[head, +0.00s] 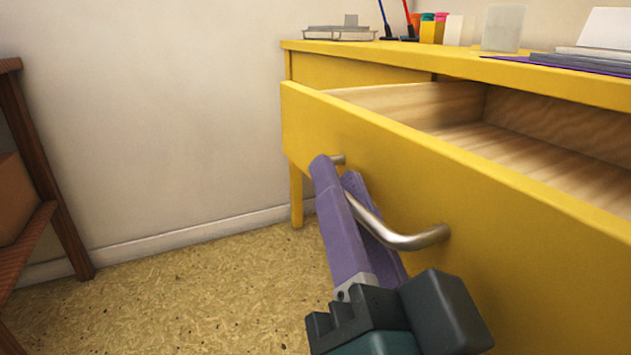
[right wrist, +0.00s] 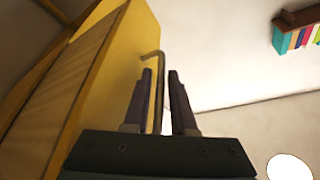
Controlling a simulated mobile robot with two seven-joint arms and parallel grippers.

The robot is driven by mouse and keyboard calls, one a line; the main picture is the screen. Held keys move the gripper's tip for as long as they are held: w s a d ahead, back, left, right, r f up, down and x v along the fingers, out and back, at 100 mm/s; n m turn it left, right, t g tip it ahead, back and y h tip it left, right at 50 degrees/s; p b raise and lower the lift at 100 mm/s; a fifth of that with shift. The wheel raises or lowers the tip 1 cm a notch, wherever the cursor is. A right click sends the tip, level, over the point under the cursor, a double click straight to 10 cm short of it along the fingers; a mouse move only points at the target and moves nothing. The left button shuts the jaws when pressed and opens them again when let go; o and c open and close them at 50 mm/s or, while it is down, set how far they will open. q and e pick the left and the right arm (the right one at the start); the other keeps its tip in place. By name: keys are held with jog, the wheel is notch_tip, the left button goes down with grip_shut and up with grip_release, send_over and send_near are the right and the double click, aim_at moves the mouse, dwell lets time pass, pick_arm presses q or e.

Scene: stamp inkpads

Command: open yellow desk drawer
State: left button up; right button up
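The yellow desk drawer (head: 400,165) is pulled well out from the desk, and its bare wooden inside (head: 520,140) shows. A curved metal handle (head: 408,240) is on its front; part of it is hidden behind my fingers. My right gripper (head: 335,169) has its purple fingers on either side of the handle bar. In the right wrist view the handle (right wrist: 158,95) runs between the fingers, close to the left one, with a gap to the right one, so the gripper is open around it. My left gripper is not in view.
The yellow desktop (head: 440,60) holds a grey tray (head: 340,33), pens, small coloured pots, a translucent block (head: 503,27) and papers. A brown wooden shelf (head: 45,190) stands at the left. The floor (head: 190,290) between is clear.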

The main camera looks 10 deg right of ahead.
jog(key=shift+s, duration=0.1)
jog(key=shift+s+f, duration=0.1)
jog(key=shift+s, duration=0.2)
jog(key=p+v, duration=0.2)
jog(key=v, duration=0.7)
